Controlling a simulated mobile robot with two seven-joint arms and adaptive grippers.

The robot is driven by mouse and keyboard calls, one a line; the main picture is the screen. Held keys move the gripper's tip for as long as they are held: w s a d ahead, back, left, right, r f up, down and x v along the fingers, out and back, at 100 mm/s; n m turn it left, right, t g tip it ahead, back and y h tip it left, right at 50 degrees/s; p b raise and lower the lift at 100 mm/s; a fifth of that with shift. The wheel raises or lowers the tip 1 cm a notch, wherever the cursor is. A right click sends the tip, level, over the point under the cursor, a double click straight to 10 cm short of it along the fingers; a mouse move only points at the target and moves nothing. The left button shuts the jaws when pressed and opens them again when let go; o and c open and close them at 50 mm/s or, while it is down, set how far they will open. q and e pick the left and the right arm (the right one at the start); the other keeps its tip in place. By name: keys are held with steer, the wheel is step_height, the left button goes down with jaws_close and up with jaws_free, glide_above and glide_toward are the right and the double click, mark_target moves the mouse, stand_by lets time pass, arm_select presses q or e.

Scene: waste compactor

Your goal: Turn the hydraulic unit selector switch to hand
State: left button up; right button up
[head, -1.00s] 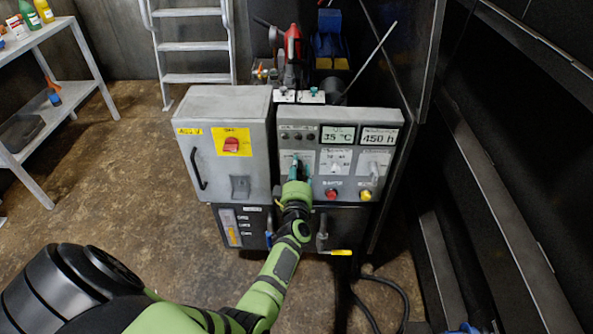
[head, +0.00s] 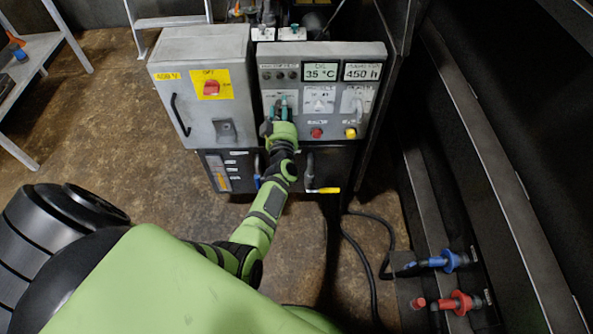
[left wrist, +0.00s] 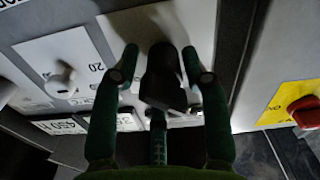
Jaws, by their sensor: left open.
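The control panel (head: 337,125) stands upright on the front of the grey unit. My left gripper (head: 280,108) is in front of its left selector plate and hides most of that switch. In the left wrist view, a black selector knob (left wrist: 163,78) on a pale plate lies between the two fingers of my open left gripper (left wrist: 160,65). I cannot tell whether either finger touches it. The middle selector (head: 319,103) and right selector (head: 357,103) are clear of the gripper; a pale knob (left wrist: 62,82) shows in the left wrist view. My right gripper is not in view.
A grey cabinet (head: 204,95) with a red rotary switch (head: 211,88) on yellow adjoins at left. A red button (head: 316,133) and yellow button (head: 350,133) sit below the selectors. A yellow-handled lever (head: 326,190) sticks out below. Black hoses cross the floor at right.

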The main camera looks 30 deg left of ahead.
arm_select(q)
steer(key=m, duration=0.6)
steer(key=shift+f+m, duration=0.15)
steer(key=shift+m, duration=0.15)
steer(key=m+b, duration=0.1)
steer(key=m, duration=0.4)
steer(key=shift+f, duration=0.15)
steer(key=s+d+m+p, duration=0.1)
steer(key=s+d+p, duration=0.1)
steer(key=s+d, duration=0.3)
steer(key=s+d+f+g+h+p, duration=0.2)
steer(key=s+d+f+h, duration=0.2)
steer(key=s+f, duration=0.3)
steer(key=s+d+f+m+g+h+p, duration=0.1)
steer(key=s+d+f+g+h+p, duration=0.1)
steer(key=s+d+f, duration=0.5)
steer(key=shift+s+d+f+m+g+h, duration=0.3)
steer(key=shift+s+f+g+h, duration=0.75)
steer(key=shift+f, duration=2.15)
steer(key=shift+w+t+h, duration=0.35)
steer(key=shift+w+t, duration=0.1)
